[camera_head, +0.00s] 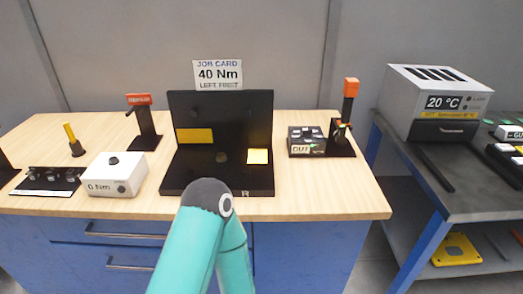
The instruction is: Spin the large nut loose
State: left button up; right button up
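A black upright fixture (255,110) on a black base stands mid-bench, with a yellow plate (194,136) on its left and a pale yellow note (257,157) at its right. A small dull round part (222,156) shows low on its face; I cannot tell whether it is the large nut. A job card (217,74) above reads "40 Nm" and "LEFT FIRST". The base shows an "R" at its front; my teal arm's dark joint hides part of the base's front edge. Neither of my grippers is in view.
A white "0 Nm" box (115,174), a black rack (47,181) and a yellow-handled tool (74,142) sit left. Orange-topped stands (146,125) (349,112) flank the fixture, with a DUT box (306,143) at right. A grey "20 °C" oven (436,104) stands on the side table.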

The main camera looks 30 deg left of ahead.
aim_at(221, 157)
jog(key=z, duration=0.8)
jog(key=k, duration=1.6)
jog(key=u, duration=0.95)
jog(key=i, duration=1)
jog(key=z, duration=0.1)
